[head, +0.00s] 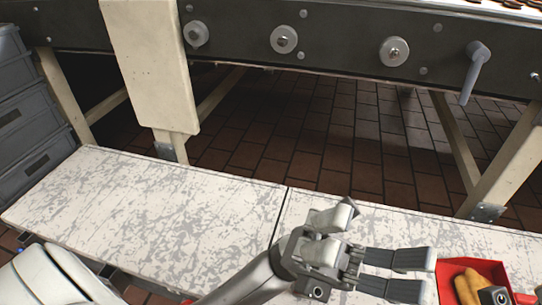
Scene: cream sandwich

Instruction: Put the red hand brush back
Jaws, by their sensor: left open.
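My left gripper (386,240) reaches in from the bottom of the head view over the pale, scuffed bench top. Its fingers are spread apart, with nothing seen between them. Two dark fingers with grey tips point right, and the tips end close to the left side of a red open container (444,272), cut off at the bottom right. I cannot tell whether they touch it. I cannot make out a red hand brush. A small grey and dark part (494,295) shows at the container's front; it may belong to my right gripper, whose jaws are not visible.
Tan, elongated pieces (466,284) lie in the red container. The bench top (150,195) is clear to the left, with a seam near the middle. Behind it stands a dark conveyor frame (340,45) with pale legs and a grey lever (474,72). Grey crates (28,115) are stacked at left.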

